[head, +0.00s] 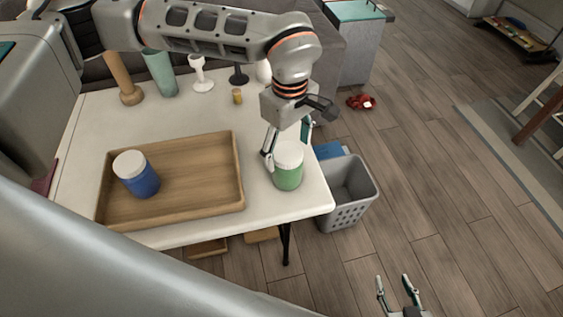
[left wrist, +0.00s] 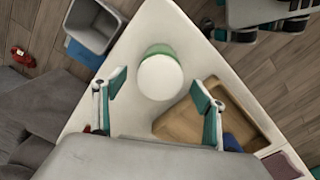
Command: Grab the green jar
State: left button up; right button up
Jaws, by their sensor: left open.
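The green jar (head: 288,172) with a white lid stands upright near the right corner of the white table (head: 180,112). In the left wrist view its white lid (left wrist: 160,77) shows from above, with a strip of green behind it. My left gripper (head: 287,145) is open and points down at the jar; its fingers look to be close to the lid. In the left wrist view the open fingers of the left gripper (left wrist: 158,92) are wider apart than the lid, and nothing is held. My right gripper (head: 394,283) is at the bottom right, fingers apart and empty, over the floor.
A wooden tray (head: 205,210) holding a blue jar (head: 140,180) lies left of the green jar. A small yellow object (head: 237,96), cups and candlesticks stand along the back. A grey basket (head: 347,190) is on the floor beyond the table's right edge.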

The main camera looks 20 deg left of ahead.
pick_arm(q)
notch_tip(320, 180, down, 8)
jog(key=shift+r, duration=0.15)
dwell(0.3)
jog(key=c, duration=1.3)
